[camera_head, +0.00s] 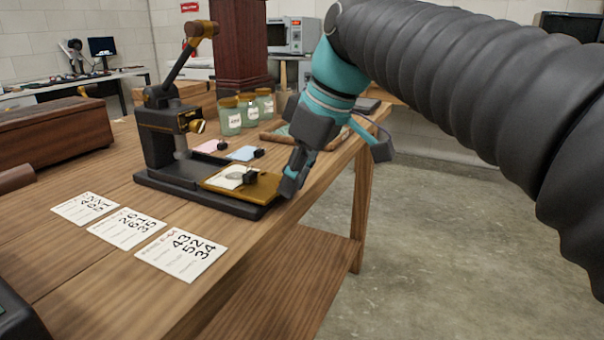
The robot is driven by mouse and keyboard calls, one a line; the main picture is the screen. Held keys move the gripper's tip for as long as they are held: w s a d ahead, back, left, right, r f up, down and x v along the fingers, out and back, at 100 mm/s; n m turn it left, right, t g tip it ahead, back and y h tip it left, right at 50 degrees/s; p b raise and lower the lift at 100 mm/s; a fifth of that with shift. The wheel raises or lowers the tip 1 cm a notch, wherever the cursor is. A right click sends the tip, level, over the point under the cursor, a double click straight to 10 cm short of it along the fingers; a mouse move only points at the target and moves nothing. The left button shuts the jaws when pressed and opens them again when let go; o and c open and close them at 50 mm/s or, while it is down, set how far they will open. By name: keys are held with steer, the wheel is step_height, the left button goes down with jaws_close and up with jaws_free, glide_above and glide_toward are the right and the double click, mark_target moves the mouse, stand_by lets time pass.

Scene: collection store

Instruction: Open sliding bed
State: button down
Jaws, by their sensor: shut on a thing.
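A black hand press stands on the wooden table, with a raised lever arm (178,66) and a brass knob (198,126). Its sliding bed (262,188) is a brass plate at the right end of the black base (160,184), out to the right of the press head. A pale card (228,181) with a small dark piece (250,177) lies on the bed. My gripper (290,183) reaches down from the upper right, its fingers at the bed's right end. It is shut at that edge; the fingers hide the exact contact.
Three number cards (181,255) lie on the table (120,290) in front of the press. Several labelled jars (229,117) and pink and blue cards (242,153) are behind it. A wooden box (50,135) is at left. Open floor (450,240) lies right of the table edge.

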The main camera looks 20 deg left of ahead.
steer(key=c, duration=1)
jaws_free()
steer(key=shift+a, duration=0.1)
steer(key=v, duration=1.2)
